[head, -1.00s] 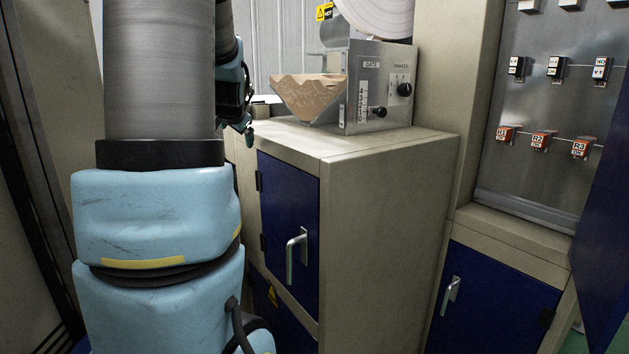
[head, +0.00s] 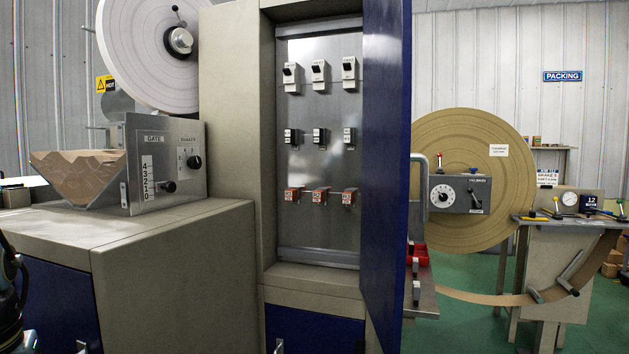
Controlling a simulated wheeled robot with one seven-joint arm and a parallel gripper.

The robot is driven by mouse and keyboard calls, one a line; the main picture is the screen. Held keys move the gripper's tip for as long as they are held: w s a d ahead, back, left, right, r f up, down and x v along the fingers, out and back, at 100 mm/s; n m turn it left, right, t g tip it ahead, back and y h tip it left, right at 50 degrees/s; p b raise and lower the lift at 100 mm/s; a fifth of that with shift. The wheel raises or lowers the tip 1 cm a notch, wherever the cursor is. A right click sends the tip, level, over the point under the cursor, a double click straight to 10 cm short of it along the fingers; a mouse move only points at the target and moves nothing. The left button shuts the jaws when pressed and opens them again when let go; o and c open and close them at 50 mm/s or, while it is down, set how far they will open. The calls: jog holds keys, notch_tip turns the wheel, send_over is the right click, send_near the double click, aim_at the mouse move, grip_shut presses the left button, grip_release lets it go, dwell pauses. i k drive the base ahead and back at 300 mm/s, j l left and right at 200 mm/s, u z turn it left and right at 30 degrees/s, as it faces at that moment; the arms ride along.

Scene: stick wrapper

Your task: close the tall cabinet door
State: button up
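The tall cabinet (head: 230,130) stands in the middle of the head view. Its dark blue door (head: 385,180) is open, hinged on the cabinet's right side, and swung out towards me so that I see it nearly edge-on. A grey bar handle (head: 424,190) shows just past the door's right edge. The door's top is cut off by the frame. Inside the cabinet is a metal panel (head: 320,235) with rows of white, black and orange switches. Only a piece of my arm shows at the lower left edge, away from the door; I cannot make out my gripper's fingers.
A low beige cabinet (head: 170,280) with a gate and shaker unit (head: 165,160) stands left of the tall cabinet. A large brown paper roll (head: 470,135) and a workbench (head: 565,255) stand at right behind the door. Green floor (head: 470,325) shows at lower right.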

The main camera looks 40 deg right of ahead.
aim_at(387, 157)
jog(key=k+l+z, duration=0.1)
jog(key=l+z, duration=0.2)
jog(key=z, duration=0.2)
jog(key=l+z, duration=0.3)
jog(key=z, duration=0.2)
